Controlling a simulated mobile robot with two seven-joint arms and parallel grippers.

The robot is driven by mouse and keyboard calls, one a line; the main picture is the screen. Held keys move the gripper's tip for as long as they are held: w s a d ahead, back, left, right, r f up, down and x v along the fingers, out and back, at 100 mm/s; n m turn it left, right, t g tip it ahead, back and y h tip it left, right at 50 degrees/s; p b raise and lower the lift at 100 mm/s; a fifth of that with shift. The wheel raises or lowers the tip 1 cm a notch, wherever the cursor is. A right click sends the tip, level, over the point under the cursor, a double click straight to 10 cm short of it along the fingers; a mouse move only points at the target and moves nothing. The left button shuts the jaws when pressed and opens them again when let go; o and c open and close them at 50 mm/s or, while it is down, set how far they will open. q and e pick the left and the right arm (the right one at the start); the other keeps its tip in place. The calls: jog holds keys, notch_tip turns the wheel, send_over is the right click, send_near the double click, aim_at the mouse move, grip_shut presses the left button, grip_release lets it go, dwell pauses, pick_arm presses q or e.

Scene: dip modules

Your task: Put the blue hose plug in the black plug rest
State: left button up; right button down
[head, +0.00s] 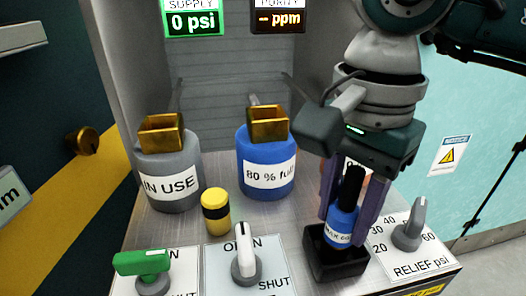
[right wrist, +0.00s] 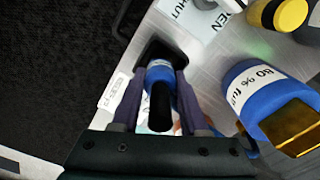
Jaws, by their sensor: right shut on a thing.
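The blue hose plug (head: 341,230), with a white label and a black upper stem, stands upright between the purple fingers of my right gripper (head: 344,222). The gripper points down and is shut on it. The black plug rest (head: 335,266), an open square box, is directly below at the shelf's front. The plug's lower end appears within the rest's opening; whether it touches the bottom is hidden. In the right wrist view the plug (right wrist: 159,72) shows between the fingers, with the dark rest (right wrist: 166,48) around its far end. My left gripper is not in view.
A blue bottle (head: 266,155) and a grey bottle (head: 168,178) stand behind. A yellow-black cap (head: 215,211), a white-grey knob (head: 244,255) and a green-handled valve (head: 143,265) are left of the rest. A grey relief knob (head: 410,228) is close on its right.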

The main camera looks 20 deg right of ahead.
jog(key=shift+f, duration=0.45)
jog(key=shift+f, duration=0.2)
jog(key=shift+c, duration=2.2)
grip_release()
jog(key=shift+r, duration=0.1)
